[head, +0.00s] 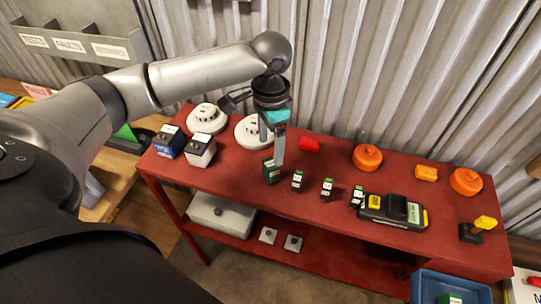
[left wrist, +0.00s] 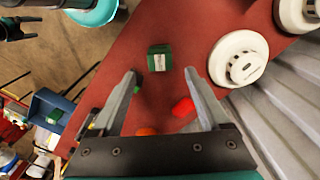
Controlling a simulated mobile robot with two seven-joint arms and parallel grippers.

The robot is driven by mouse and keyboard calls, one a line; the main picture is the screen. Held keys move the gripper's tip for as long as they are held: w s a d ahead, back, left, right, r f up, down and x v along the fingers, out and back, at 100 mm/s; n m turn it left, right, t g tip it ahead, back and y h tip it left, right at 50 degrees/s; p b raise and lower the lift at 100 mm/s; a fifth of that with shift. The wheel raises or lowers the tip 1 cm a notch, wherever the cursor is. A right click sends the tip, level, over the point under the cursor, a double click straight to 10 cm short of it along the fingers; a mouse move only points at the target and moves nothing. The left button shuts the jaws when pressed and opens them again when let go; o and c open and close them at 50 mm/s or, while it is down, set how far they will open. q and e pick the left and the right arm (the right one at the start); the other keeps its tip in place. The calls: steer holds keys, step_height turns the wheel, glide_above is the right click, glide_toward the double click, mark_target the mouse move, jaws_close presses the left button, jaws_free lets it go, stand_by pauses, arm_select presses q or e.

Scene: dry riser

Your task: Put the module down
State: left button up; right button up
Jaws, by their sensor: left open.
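A green module (head: 271,171) with a pale label stands on the red bench near its front edge. It also shows in the left wrist view (left wrist: 160,58), just beyond my fingertips. My left gripper (head: 279,150) is over the bench, close to the module. In the left wrist view its two fingers (left wrist: 160,78) are apart with nothing held between them, and I see bare red bench there. The head view does not show my right gripper. A dark shape at the upper left of the left wrist view may be part of it, but its jaws are unclear.
Several small green-topped modules (head: 326,189) stand right of the green module. White round detectors (head: 207,118) and two box-shaped units (head: 200,150) stand left. A red piece (head: 309,144) and orange detectors (head: 367,157) lie toward the corrugated wall. A blue crate (head: 450,284) is at lower right.

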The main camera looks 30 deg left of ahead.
mark_target(271, 164)
arm_select(q)
steer(key=shift+r, duration=2.4)
steer(key=s+d+f+t+h, duration=0.3)
steer(key=s+d+f, duration=0.75)
steer(key=d, duration=0.35)
steer(key=s+a+f+n+y, duration=0.2)
steer(key=s+a+n+y, duration=0.15)
steer(key=s+a, duration=0.3)
step_height(271, 164, down, 27)
steer(key=s+b, duration=0.2)
steer(key=b, duration=0.4)
steer(key=s+a+f+g+b, duration=0.1)
steer(key=s+f+b, duration=0.2)
steer(key=s+f, duration=0.5)
steer(key=s+a+f+g+b, duration=0.1)
steer(key=s+f+b, duration=0.2)
steer(key=s+f, duration=0.4)
step_height(271, 164, down, 7)
steer(key=shift+s+a, duration=0.35)
steer(key=shift+n+h, duration=0.25)
